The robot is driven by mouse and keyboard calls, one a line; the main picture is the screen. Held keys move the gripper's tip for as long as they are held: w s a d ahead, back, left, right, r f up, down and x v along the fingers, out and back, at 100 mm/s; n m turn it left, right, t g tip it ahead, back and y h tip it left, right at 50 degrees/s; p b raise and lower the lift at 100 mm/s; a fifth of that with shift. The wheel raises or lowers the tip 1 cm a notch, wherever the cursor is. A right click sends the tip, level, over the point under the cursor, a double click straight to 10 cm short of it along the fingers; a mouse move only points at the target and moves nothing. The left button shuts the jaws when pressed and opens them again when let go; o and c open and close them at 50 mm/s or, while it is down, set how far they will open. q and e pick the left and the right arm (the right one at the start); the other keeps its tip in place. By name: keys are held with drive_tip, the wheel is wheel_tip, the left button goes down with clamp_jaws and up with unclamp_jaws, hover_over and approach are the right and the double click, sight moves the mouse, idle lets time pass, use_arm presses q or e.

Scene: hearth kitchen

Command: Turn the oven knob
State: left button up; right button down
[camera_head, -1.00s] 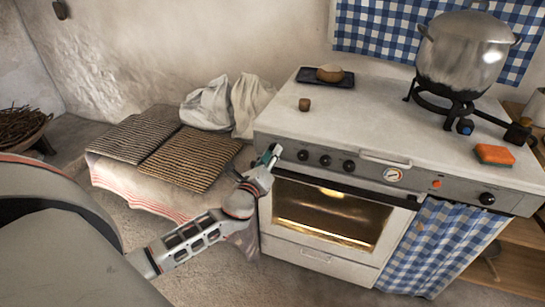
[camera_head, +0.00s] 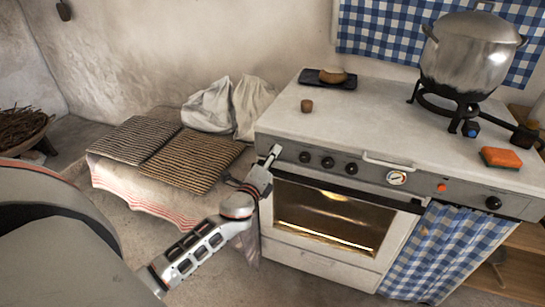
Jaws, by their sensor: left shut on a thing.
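The white stove has a grey front panel (camera_head: 420,181) with several black knobs. Three of them show in a row, the nearest to my gripper being one black knob (camera_head: 305,157). My left gripper (camera_head: 274,152) is at the far left end of this panel, shut on what appears to be the leftmost oven knob, which the fingers hide. I cannot see which way that knob points. The oven door (camera_head: 335,222) is closed below, with a lit window. My right gripper is not in view.
A large metal pot (camera_head: 468,55) stands on a burner at the stove's right. An orange sponge (camera_head: 501,158), a small brown cup (camera_head: 307,106) and a dark tray (camera_head: 311,75) with a round loaf are on the stovetop. Striped cushions (camera_head: 190,160) lie on a bench at left.

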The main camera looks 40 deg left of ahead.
use_arm(q)
drive_tip(key=o, duration=1.1)
drive_tip(key=v, duration=1.2)
drive_tip(key=shift+r, duration=0.1)
